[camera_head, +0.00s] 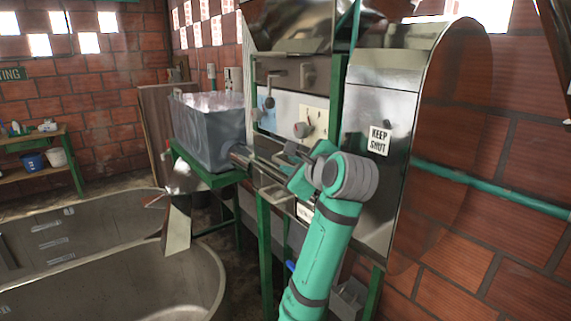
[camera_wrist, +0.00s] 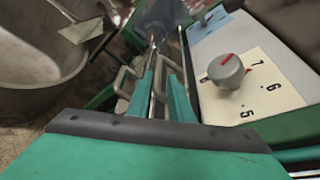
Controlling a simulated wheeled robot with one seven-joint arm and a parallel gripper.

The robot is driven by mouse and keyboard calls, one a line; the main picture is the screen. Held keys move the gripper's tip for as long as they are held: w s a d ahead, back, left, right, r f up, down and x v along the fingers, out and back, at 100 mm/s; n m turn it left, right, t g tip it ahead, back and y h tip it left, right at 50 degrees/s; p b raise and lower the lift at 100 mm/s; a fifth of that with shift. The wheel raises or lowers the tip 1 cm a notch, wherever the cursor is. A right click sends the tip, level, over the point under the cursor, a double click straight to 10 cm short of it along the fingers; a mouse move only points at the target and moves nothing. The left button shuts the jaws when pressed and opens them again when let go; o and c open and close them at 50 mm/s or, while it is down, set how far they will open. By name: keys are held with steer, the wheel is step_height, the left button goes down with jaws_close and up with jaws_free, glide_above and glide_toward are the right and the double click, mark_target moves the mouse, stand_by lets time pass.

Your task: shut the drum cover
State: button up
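The drum cover (camera_head: 378,105) is a shiny curved metal sheet at the right of the machine in the head view, with a "KEEP SHUT" label (camera_head: 380,140) on its flat face. Its curved edge stands out toward the right wall; I cannot tell how it meets the drum. My gripper (camera_head: 292,168) is in front of the machine, left of and below the label. In the wrist view its two teal fingers (camera_wrist: 165,85) are apart, with grey metal bars (camera_wrist: 125,80) beside and behind them. I cannot tell whether they touch these bars. The cover is not recognisable in the wrist view.
A dial (camera_wrist: 226,72) on a numbered plate (camera_wrist: 260,85) is right of the fingers. A grey metal box (camera_head: 207,132) stands on a green frame at left. Large tanks (camera_head: 110,265) fill the lower left. A green pipe (camera_head: 490,187) runs along the brick wall at right.

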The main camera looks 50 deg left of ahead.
steer(key=shift+v, duration=2.35)
steer(key=s+f+v, duration=0.1)
steer(key=v, duration=1.1)
steer(key=shift+s, duration=0.2)
steer(key=shift+d+f, duration=0.1)
